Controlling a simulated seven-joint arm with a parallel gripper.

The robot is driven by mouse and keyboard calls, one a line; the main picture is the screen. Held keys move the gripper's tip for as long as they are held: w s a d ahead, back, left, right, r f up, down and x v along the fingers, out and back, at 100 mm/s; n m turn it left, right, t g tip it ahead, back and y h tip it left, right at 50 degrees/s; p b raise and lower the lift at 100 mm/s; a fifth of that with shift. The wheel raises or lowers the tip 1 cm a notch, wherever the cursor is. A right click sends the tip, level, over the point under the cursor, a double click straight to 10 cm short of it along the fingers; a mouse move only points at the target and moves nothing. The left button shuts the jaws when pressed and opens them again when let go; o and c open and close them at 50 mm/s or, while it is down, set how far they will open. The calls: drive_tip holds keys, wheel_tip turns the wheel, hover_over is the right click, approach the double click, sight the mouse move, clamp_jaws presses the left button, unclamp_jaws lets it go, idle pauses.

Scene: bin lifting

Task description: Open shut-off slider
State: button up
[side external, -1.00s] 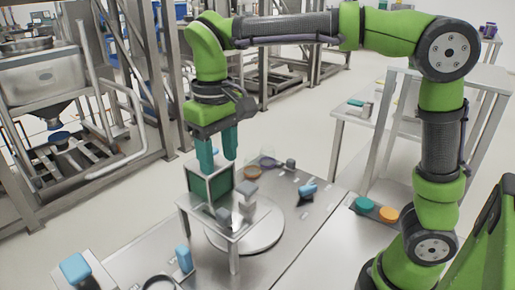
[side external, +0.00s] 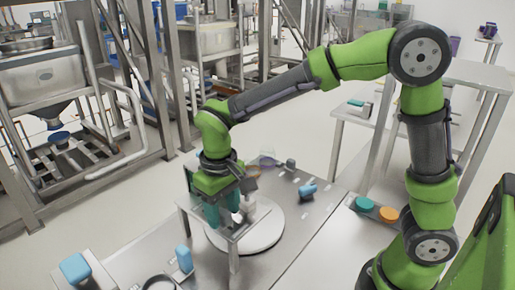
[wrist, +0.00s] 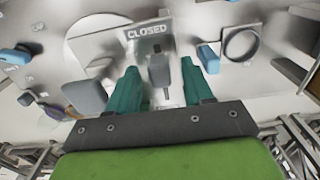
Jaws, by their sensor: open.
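The slider stand is a small metal table (side external: 233,236) over a round plate. In the wrist view its top plate (wrist: 100,42) carries a "CLOSED" label (wrist: 146,32). A dark grey slider handle (wrist: 160,70) stands just beyond the label's lower edge in that view. My gripper (wrist: 161,78) is open, with one teal finger on each side of the handle; I cannot tell whether either touches it. In the side view my gripper (side external: 221,212) is low over the stand and hides the handle and the green-panelled box.
A round plate (side external: 262,240) lies under the stand. Blue-handled parts (side external: 307,190) (side external: 184,259) stand on the bench nearby. A teal button (side external: 364,203) and an orange button (side external: 389,214) sit at the right. Metal frames (side external: 160,80) stand behind; the floor between is clear.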

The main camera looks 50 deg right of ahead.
clamp_jaws()
drive_tip(key=shift+w, duration=1.4)
unclamp_jaws()
